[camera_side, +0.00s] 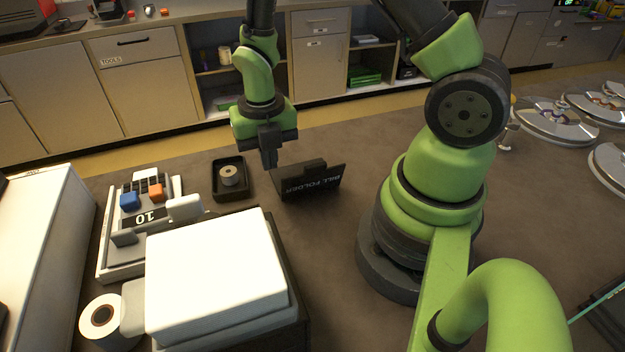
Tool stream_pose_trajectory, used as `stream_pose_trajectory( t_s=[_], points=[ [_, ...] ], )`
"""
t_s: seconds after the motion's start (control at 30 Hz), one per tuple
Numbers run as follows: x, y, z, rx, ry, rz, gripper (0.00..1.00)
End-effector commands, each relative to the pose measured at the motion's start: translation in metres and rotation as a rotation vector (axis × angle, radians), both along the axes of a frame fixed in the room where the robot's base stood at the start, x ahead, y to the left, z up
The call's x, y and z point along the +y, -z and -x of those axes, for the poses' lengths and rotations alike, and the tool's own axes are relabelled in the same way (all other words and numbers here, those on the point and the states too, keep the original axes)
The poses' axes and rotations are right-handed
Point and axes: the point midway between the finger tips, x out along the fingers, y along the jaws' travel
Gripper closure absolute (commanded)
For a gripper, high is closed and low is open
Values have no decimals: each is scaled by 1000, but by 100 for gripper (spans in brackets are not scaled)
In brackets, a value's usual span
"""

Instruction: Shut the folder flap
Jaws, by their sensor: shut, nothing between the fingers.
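The bill folder (311,183) is a small dark folder on the grey-brown table, right of centre-left, with pale "BILL FOLDER" lettering on an upright dark panel. The panel stands raised from the table, so the flap looks open. A dark tab rises from its top edge. My gripper (270,163) points down just left of and behind the folder's panel, with its fingers together and nothing between them. The fingertips are close to the panel's left end; I cannot tell whether they touch it. The folder's base behind the panel is mostly hidden.
A black tray (229,196) with a round item sits left of the folder. A card terminal (140,215) with coloured keys and a large white-topped box (215,270) fill the left. Round metal lids (555,122) lie at the far right. Table in front of the folder is clear.

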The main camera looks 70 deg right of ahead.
Motion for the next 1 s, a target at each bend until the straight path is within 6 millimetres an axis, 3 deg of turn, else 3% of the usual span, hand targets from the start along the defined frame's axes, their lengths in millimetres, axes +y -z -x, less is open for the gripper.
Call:
stream_pose_trajectory(
  t_s=[1.0],
  points=[
    [-22,0,-22,0,1,0,100]
  ],
)
